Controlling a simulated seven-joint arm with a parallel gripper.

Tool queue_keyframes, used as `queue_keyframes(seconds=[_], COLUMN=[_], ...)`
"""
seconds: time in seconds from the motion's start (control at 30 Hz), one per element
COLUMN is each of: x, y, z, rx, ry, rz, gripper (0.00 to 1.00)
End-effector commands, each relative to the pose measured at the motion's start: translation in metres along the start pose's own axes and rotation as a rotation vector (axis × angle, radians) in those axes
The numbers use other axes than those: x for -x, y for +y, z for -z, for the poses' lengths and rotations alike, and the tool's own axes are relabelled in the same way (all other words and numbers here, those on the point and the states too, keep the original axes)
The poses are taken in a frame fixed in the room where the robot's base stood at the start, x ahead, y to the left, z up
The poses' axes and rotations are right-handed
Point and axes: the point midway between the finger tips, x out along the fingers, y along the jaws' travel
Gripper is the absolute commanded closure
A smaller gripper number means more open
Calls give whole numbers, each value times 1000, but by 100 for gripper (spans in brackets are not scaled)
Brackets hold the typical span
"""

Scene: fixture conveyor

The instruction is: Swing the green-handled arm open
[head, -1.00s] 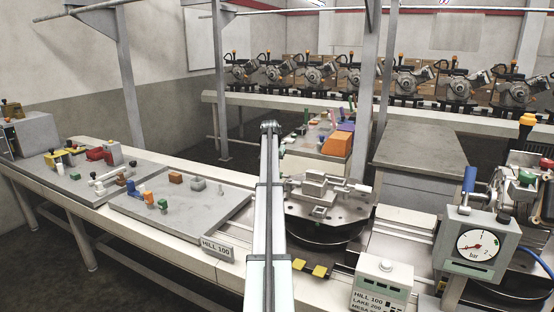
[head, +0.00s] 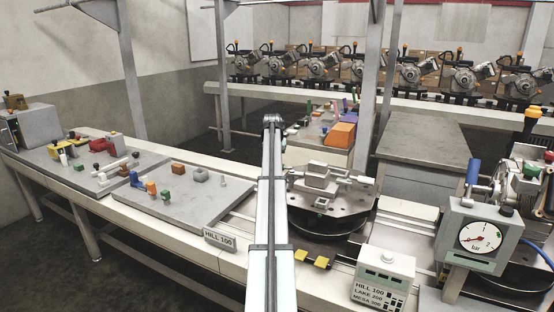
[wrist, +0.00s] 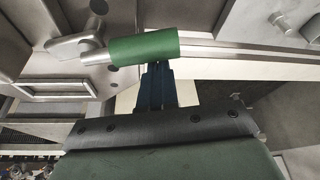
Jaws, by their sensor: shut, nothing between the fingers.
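The green handle (wrist: 145,48) is a sleeve on a metal bar in the wrist view, above the middle. The bar's left end meets a grey metal fitting (wrist: 75,42). My gripper (wrist: 156,68) has its dark blue fingers together, with nothing between them. The tips are at the lower edge of the green sleeve in the picture; I cannot tell whether they touch it. In the head view my own arm hides the gripper, and I cannot make out the green handle there.
A round fixture plate (head: 352,205) with metal clamps stands right of my arm. A grey tray (head: 205,215) with small blocks lies to the left. A pressure gauge box (head: 480,238) and a white control box (head: 384,275) stand at the right.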

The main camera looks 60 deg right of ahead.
Motion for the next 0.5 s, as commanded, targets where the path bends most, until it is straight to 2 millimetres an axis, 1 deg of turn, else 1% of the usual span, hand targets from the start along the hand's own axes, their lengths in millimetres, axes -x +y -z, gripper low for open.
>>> queue_keyframes(seconds=[0.03,0.5], x=[2,14], y=[0,0], z=[-6,-39], rx=[36,450], ry=[-2,-3], rz=[13,167], gripper=[100,100])
